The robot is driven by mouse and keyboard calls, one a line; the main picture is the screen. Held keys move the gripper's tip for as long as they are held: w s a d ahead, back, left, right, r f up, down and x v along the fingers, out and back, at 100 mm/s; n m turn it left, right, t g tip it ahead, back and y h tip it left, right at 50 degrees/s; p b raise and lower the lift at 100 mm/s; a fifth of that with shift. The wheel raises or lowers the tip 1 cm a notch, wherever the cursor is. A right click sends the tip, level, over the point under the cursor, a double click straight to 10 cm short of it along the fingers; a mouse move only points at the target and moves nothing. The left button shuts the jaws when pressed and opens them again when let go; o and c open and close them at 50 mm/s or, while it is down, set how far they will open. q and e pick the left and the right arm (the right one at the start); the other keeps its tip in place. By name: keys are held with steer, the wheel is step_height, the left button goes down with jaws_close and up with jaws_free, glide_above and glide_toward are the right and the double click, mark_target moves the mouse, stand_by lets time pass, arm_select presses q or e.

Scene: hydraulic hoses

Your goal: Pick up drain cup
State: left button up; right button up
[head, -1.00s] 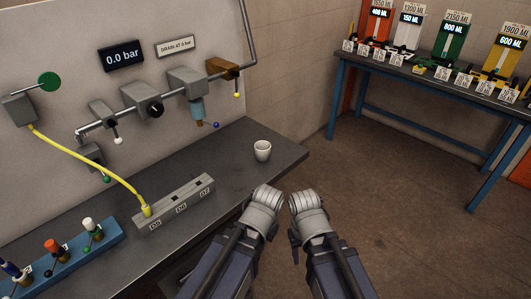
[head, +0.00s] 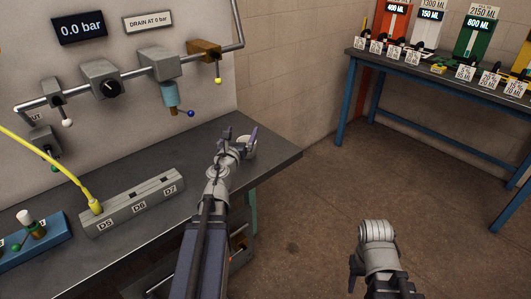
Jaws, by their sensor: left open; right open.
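The drain cup (head: 249,147), small and white, stands on the dark bench top (head: 275,160) near its right end. It is partly hidden behind my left gripper (head: 238,136). My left gripper is open, with its fingers at the near left side of the cup; I cannot tell whether they touch it or stand around it. My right gripper (head: 376,232) is over the floor, right of the bench and away from the cup. Its fingers are hidden from this angle.
Pipes and valves run along the panel behind, including a light blue filter bowl (head: 171,95). A blue-legged table (head: 425,75) stands at the back right.

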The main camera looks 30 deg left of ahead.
arm_select(q)
steer(key=shift+m, duration=0.3)
step_height(320, 180, down, 9)
steer(key=b, duration=0.8)
steer(key=shift+d+r, duration=0.1)
steer(key=shift+r, duration=0.1)
steer(key=shift+w+r, duration=0.2)
steer(key=shift+w, duration=0.35)
steer(key=shift+x, duration=3.35)
steer(key=shift+s, duration=0.1)
steer(key=shift+c, duration=0.4)
steer(key=c, duration=1.1)
